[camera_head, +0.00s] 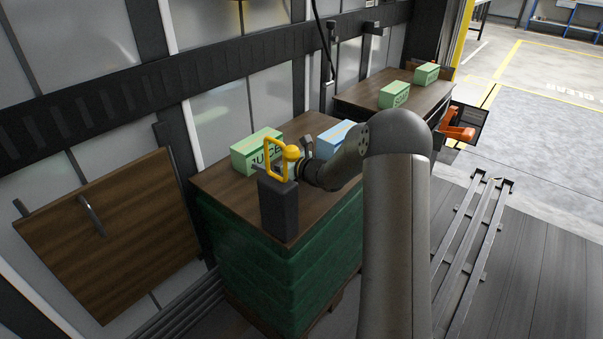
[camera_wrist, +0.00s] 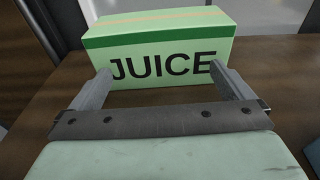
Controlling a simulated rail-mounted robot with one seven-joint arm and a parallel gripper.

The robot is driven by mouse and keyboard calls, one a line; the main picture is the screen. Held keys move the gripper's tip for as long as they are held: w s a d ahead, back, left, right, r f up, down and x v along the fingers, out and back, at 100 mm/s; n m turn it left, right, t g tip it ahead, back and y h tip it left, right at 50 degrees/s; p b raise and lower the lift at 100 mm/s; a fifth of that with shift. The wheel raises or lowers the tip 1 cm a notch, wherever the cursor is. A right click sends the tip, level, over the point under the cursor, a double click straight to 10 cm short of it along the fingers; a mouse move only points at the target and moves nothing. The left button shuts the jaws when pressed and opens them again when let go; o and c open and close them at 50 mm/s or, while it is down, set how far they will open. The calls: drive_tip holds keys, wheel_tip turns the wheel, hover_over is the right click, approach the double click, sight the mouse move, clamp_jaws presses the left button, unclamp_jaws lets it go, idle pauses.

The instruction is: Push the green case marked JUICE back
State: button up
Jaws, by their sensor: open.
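The green case marked JUICE (camera_head: 254,146) stands upright on the brown top of the near stack (camera_head: 216,182). In the wrist view the JUICE case (camera_wrist: 160,45) fills the upper middle, with its lettered face toward me. My gripper (camera_wrist: 165,80) is open, its two fingers apart and pointing at that face. The fingertips overlap the lower part of the lettering; I cannot tell whether they touch it.
A blue case (camera_head: 334,136) stands right of the JUICE case. Green cases, one marked SOAP (camera_head: 394,95), stand on a farther top. A brown hinged panel (camera_head: 105,235) is at left.

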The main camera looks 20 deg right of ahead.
drive_tip(key=shift+f+v, duration=0.15)
drive_tip(key=shift+v, duration=0.95)
drive_tip(key=shift+f+v, duration=0.2)
drive_tip(key=shift+v, duration=0.85)
drive_tip(key=shift+f+v, duration=0.15)
drive_tip(key=shift+v, duration=0.95)
